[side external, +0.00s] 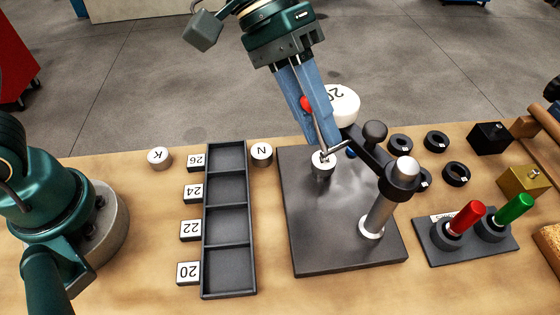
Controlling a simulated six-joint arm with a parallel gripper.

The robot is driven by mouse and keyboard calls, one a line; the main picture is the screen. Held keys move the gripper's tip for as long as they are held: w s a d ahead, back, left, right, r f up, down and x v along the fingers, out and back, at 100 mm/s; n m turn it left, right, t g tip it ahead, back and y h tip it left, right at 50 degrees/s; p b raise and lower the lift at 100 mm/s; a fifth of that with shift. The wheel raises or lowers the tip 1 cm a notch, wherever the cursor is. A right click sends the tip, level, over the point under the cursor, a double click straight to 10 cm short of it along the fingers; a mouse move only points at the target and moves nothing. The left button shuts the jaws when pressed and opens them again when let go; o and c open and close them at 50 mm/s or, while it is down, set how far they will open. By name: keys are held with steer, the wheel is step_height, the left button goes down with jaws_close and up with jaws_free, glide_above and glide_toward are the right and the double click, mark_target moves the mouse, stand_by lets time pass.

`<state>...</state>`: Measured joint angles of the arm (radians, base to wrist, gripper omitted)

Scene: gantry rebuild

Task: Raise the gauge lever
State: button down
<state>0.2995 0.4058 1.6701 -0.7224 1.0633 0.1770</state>
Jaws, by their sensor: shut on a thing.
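The gauge has a white round dial (343,103) marked 20, seen from above and partly behind my fingers. A black clamp arm (370,155) joins it to a steel post (380,215) on a dark base plate (335,240). My gripper (324,143) reaches down in front of the gauge, its blue fingers close together and shut on what appears to be the gauge lever. A red knob (306,103) shows between the fingers; its link to the lever is hidden. A thin grey rod (338,147) shows by the fingertips, above a small white-topped cylinder (323,161) on the plate.
A black tray (228,212) with several empty compartments lies left of the plate, beside numbered white blocks (189,230). Round pieces marked K (159,157) and N (262,154) stand near it. Black rings (455,174) and a holder with red and green handles (470,243) are right.

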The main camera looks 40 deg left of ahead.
steer(key=shift+d+r, duration=0.1)
steer(key=shift+r, duration=0.05)
steer(key=y, duration=0.2)
steer(key=d+t, duration=0.1)
steer(key=shift+s+r+y, duration=0.2)
steer(key=shift+r+y, duration=0.05)
steer(key=shift+y, duration=0.15)
steer(key=shift+s+d+m+t+y, duration=0.15)
steer(key=shift+d+t+y, duration=0.2)
steer(key=shift+y, duration=0.65)
steer(key=shift+s+d+m+t+y, duration=0.1)
steer(key=shift+d+m+t+y, duration=0.2)
steer(key=shift+y, duration=0.7)
steer(key=c, duration=0.9)
jaws_free()
steer(key=shift+o, duration=0.2)
steer(key=shift+a, duration=0.1)
steer(key=shift+r, duration=0.1)
steer(key=r, duration=0.5)
steer(key=shift+s, duration=0.4)
